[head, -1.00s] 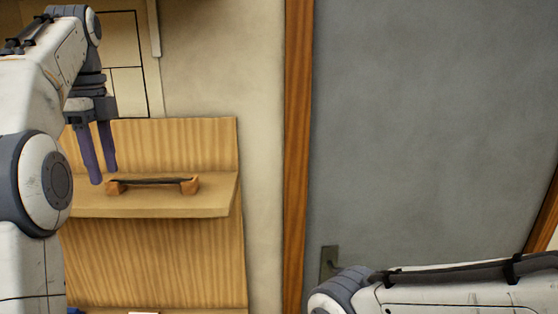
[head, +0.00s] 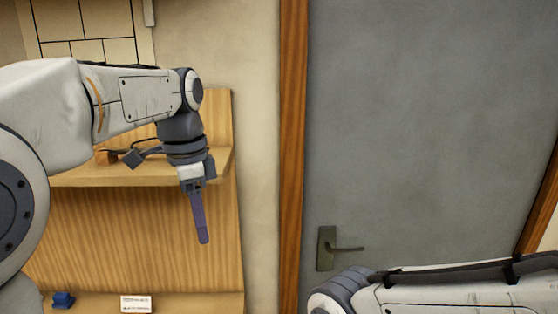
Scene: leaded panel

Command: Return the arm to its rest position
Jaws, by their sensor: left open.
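My left arm comes in from the left and bends down at the wrist. My left gripper (head: 201,225) points down in front of the wooden shelf unit (head: 130,230), below the level of its upper shelf. It is open and seen edge-on, with nothing visible between the fingers. My right arm (head: 450,292) lies across the lower right corner, and its gripper is not in view.
A brown object (head: 106,156) sits on the upper shelf, mostly hidden by my left arm. A blue item (head: 63,299) and a white label (head: 136,304) are on the lower ledge. A grey door (head: 430,130) with a handle (head: 327,248) stands at right.

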